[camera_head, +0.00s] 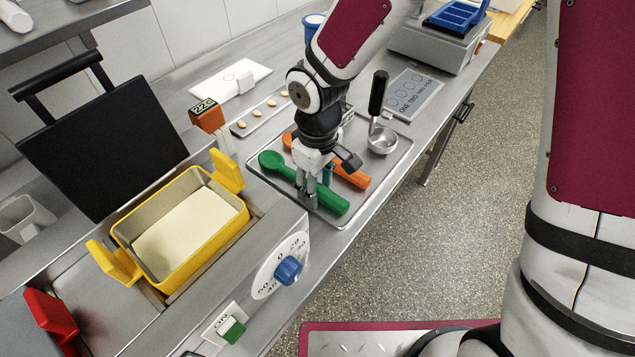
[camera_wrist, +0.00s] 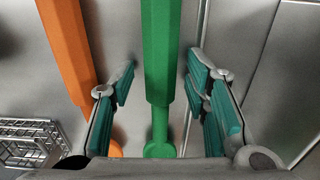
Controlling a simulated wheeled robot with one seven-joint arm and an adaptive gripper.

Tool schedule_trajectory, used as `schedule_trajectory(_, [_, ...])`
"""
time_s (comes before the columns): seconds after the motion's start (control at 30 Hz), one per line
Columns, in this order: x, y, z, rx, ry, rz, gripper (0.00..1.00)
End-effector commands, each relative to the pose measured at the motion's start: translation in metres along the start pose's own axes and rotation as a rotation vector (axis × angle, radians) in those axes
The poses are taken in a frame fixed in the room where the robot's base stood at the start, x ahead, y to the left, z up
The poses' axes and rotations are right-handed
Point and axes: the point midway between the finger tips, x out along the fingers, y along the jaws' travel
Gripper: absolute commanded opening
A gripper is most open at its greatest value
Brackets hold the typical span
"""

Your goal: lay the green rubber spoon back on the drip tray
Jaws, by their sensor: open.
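The green spoon (camera_head: 333,201) lies on the metal drip tray (camera_head: 388,168), its round bowl to the left and its thick handle toward the tray's front edge. My gripper (camera_head: 309,198) is low over the tray, fingers pointing down at the spoon. In the wrist view, the open gripper (camera_wrist: 160,82) has one finger on each side of the green spoon (camera_wrist: 160,50), with visible gaps on both sides. The wrist and fingers hide part of the spoon's middle in the head view.
An orange spoon (camera_head: 352,177) lies close beside the green one, also in the wrist view (camera_wrist: 68,45). A black-handled ladle (camera_head: 381,140) rests at the tray's right. A yellow pan (camera_head: 205,241) sits in a fryer to the left, with a blue dial (camera_head: 288,270).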

Motion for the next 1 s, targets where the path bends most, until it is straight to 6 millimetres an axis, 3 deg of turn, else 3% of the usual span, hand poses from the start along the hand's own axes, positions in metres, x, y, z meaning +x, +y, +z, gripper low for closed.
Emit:
schedule_trajectory(0.27, [0.003, 0.000, 0.000, -0.001, 0.000, -0.001, 0.44])
schedule_trajectory(0.7, [-0.097, 0.001, -0.001, 0.000, 0.003, 0.002, 0.44])
schedule_trajectory(1.0, [-0.132, 0.001, -0.001, 0.000, 0.001, 0.000, 0.44])
